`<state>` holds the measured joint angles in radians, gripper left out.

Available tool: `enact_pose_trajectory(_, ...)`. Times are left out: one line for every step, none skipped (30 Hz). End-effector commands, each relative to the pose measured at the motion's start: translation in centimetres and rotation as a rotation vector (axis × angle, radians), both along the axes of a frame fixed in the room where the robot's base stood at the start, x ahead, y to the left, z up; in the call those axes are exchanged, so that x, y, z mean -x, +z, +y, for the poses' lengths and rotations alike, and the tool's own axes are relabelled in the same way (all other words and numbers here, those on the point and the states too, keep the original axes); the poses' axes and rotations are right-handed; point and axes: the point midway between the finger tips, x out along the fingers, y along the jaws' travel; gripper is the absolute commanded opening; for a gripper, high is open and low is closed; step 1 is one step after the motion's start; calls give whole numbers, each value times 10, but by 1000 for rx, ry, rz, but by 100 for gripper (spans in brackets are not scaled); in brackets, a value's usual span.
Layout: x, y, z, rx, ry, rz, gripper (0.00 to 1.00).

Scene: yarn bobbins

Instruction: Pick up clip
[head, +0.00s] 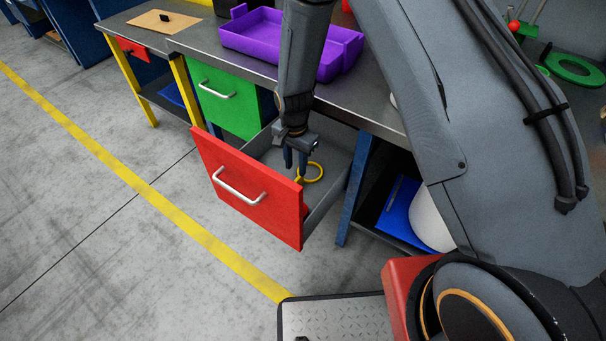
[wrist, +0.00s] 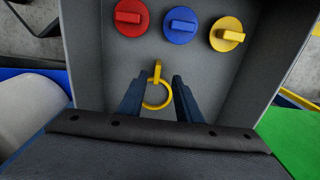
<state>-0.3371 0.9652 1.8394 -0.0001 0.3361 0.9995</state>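A yellow ring with a short tab, which looks like the clip (wrist: 157,104), lies in the open drawer. My gripper is open and holds nothing. In the head view my gripper (head: 295,168) points down inside the drawer, right beside the yellow clip (head: 313,172). The fingers partly hide the clip there. I cannot tell how far the fingertips are above the drawer floor.
The grey drawer has a red front (head: 248,189). In it, a red knobbed disc (wrist: 129,17), a blue one (wrist: 180,25) and a yellow one (wrist: 227,34) stand in a row. A green drawer (head: 226,101) is beside it. A purple tray (head: 250,35) rests on the bench above.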

Motion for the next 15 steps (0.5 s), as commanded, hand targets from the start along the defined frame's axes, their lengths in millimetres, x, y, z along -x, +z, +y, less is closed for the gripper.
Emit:
enact_pose_trajectory(1, -6, 0, 1, -2, 2, 31)
enact_pose_trajectory(1, -9, 0, 1, -3, 2, 31)
enact_pose_trajectory(1, -13, -1, 1, -3, 2, 31)
enact_pose_trajectory(1, -16, -1, 1, -3, 2, 31)
enact_pose_trajectory(1, -19, -1, 1, -3, 2, 31)
enact_pose_trajectory(1, -22, -1, 1, -3, 2, 31)
enact_pose_trajectory(1, -25, -1, 0, -3, 1, 31)
enact_pose_trajectory(2, -27, -1, 0, -3, 1, 31)
enact_pose_trajectory(3, -31, -1, 0, -3, 3, 31)
enact_pose_trajectory(4, -34, -1, 1, -3, 3, 31)
enact_pose_trajectory(4, -38, -1, 1, -2, 3, 31)
enact_pose_trajectory(5, -43, -1, 1, -2, 3, 31)
enact_pose_trajectory(6, -48, -1, 1, -2, 3, 31)
enact_pose_trajectory(7, -52, -1, 1, -2, 3, 31)
enact_pose_trajectory(8, -57, 0, 1, -2, 3, 31)
